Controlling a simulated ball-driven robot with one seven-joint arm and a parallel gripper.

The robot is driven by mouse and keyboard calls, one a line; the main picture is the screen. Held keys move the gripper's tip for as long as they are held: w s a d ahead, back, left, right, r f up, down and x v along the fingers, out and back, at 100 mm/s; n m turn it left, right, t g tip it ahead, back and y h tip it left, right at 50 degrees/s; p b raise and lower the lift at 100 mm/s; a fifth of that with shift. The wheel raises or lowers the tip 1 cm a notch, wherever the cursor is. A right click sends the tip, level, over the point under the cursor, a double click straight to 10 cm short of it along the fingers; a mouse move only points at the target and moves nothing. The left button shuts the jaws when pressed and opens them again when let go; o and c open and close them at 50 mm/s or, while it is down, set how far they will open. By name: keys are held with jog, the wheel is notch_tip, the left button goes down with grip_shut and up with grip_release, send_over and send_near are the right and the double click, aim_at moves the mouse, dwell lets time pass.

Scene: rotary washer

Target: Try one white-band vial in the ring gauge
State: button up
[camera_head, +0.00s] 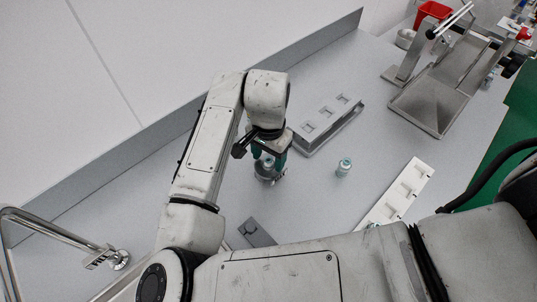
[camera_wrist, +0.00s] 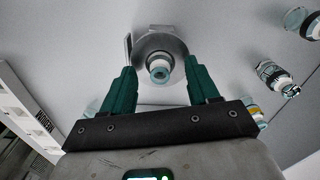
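My gripper (camera_wrist: 160,66) is open, its two green fingers apart on either side of a small vial (camera_wrist: 158,69). This vial has a teal-rimmed top and a pale collar; its full band is hidden by the steep angle. It appears to stand in or on a round grey metal piece (camera_wrist: 174,46), which looks like the ring gauge. In the head view, my gripper (camera_head: 268,168) is low over the table, with the vial and round piece partly hidden beneath it. Another vial with a teal top (camera_head: 344,168) stands on the table to the right.
A grey slotted block (camera_head: 318,137) lies behind the gripper and a white slotted rack (camera_head: 412,190) to the right. A flat grey plate (camera_head: 257,233) lies in front. A metal chute (camera_head: 435,100) stands far right. Several vials, one dark-banded (camera_wrist: 272,74), show in the wrist view.

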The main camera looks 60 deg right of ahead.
aim_at(269, 159)
jog(key=shift+r, duration=0.1)
notch_tip(269, 159, up, 11)
jog(key=shift+f+b, duration=0.2)
jog(key=shift+b, duration=0.15)
dwell(1.3)
